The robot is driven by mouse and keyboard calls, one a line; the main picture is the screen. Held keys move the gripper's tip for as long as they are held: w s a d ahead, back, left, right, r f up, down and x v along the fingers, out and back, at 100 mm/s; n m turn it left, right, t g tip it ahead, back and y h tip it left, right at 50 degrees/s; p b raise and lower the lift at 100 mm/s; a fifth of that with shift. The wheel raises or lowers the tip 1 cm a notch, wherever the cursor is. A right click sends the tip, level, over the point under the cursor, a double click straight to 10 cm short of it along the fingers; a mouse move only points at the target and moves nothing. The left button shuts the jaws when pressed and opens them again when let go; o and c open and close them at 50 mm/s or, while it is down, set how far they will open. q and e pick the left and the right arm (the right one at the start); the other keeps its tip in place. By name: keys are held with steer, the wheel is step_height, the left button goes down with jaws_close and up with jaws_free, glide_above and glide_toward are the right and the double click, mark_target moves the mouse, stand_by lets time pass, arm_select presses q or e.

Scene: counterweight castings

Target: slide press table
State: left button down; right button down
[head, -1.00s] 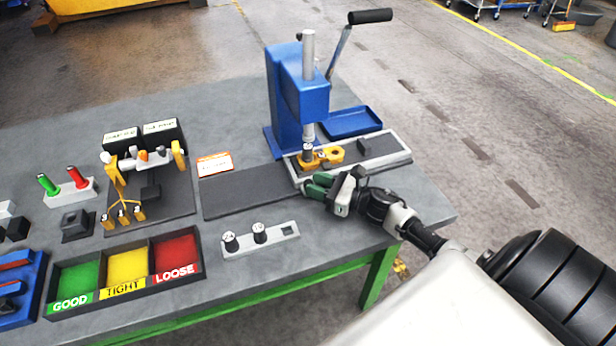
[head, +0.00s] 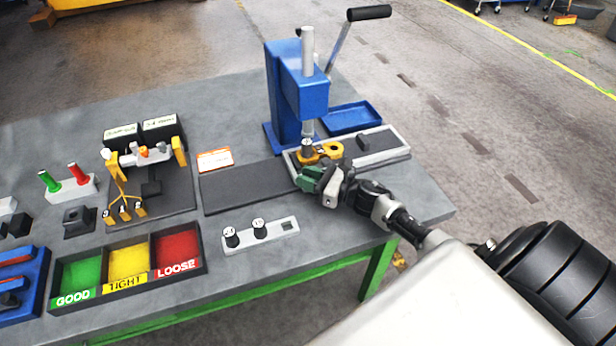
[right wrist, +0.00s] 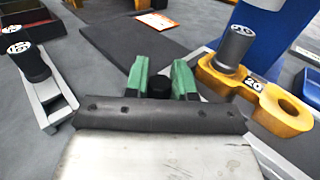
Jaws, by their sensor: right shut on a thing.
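The press table (head: 385,158) is a long, light-rimmed slide with a dark top, lying under the blue arbor press (head: 297,88). A yellow casting (head: 331,149) sits on its left end under the ram. In the right wrist view the casting (right wrist: 283,110) bears the label 20, and a dark pin (right wrist: 235,47) stands upright in it. My right gripper (head: 308,178) is at the front left end of the press table. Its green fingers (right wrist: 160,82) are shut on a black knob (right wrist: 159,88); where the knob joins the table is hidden. My left gripper is not in view.
A dark mat (head: 245,187) lies left of the press. A grey holder (head: 275,237) with two dark pins stands in front. A bin (head: 127,268) marked GOOD, TIGHT and LOOSE is at the front left. A blue tray (head: 352,119) sits behind the press table.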

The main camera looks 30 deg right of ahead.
steer(key=a, duration=0.3)
steer(key=w+a+b, duration=0.1)
steer(key=a, duration=0.2)
steer(key=w+a, duration=0.1)
steer(key=a, duration=0.3)
steer(key=shift+w, duration=0.25)
steer(key=shift+s+d, duration=0.1)
steer(key=shift+d, duration=0.2)
steer(key=c, duration=1.2)
jaws_free()
steer(key=b+v, duration=0.3)
steer(key=v, duration=0.6)
steer(key=shift+s+d+f, duration=0.15)
steer(key=shift+s, duration=0.05)
steer(key=shift+s+d+b, duration=0.3)
steer(key=shift+s+b, duration=0.1)
steer(key=shift+s, duration=0.2)
steer(key=shift+o, duration=0.4)
